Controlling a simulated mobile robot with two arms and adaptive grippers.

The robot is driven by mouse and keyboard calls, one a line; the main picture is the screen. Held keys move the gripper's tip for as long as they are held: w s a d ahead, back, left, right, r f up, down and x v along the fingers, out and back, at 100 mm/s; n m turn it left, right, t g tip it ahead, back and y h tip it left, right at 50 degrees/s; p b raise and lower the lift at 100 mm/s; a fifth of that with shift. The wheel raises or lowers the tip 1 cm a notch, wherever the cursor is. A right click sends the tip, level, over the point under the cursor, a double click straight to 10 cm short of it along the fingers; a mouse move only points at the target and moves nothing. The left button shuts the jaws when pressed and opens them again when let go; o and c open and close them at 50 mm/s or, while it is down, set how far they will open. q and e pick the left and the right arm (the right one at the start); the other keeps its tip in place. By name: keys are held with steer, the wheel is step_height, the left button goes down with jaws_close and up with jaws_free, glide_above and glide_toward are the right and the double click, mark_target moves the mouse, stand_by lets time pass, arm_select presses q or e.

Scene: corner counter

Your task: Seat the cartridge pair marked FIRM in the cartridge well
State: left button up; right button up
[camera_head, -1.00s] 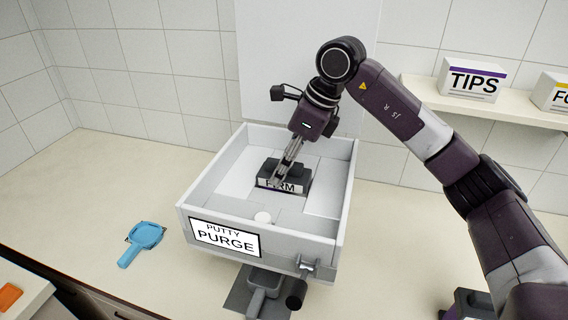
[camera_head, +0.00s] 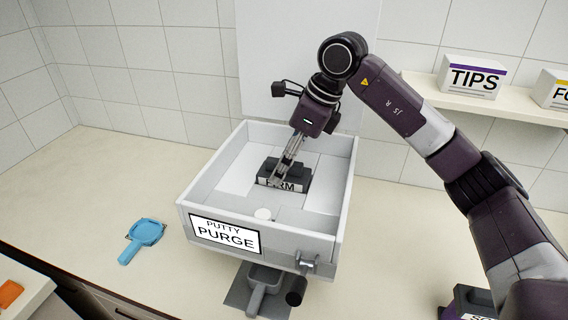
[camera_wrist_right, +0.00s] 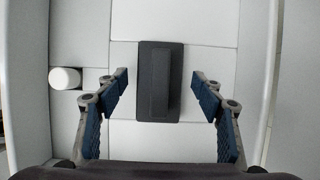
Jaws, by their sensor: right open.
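The dark cartridge pair marked FIRM (camera_head: 296,184) sits upright inside the white open-topped box labelled PUTTY PURGE (camera_head: 183,208), near the middle of its floor. My right gripper (camera_head: 285,165) points down over it and partly covers its label. In the right wrist view, the top of the cartridge pair (camera_wrist_right: 160,95) lies between the two fingers of my open right gripper (camera_wrist_right: 160,88), with a gap on each side. I cannot tell how the cartridge pair sits against the surface below it. My left gripper is not in view.
The box's walls surround the right gripper's fingers. A white round peg (camera_head: 263,214) is in the box. A crank handle (camera_head: 297,292) and a grey scoop-like tray (camera_head: 262,280) are at its front. A blue scoop (camera_head: 144,238) lies left. Another dark labelled block (camera_head: 474,302) stands lower right.

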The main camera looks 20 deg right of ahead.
steer(key=b+v, duration=0.2)
steer(key=v, duration=0.9)
steer(key=shift+s+d+r, duration=0.1)
steer(key=shift+s, duration=0.05)
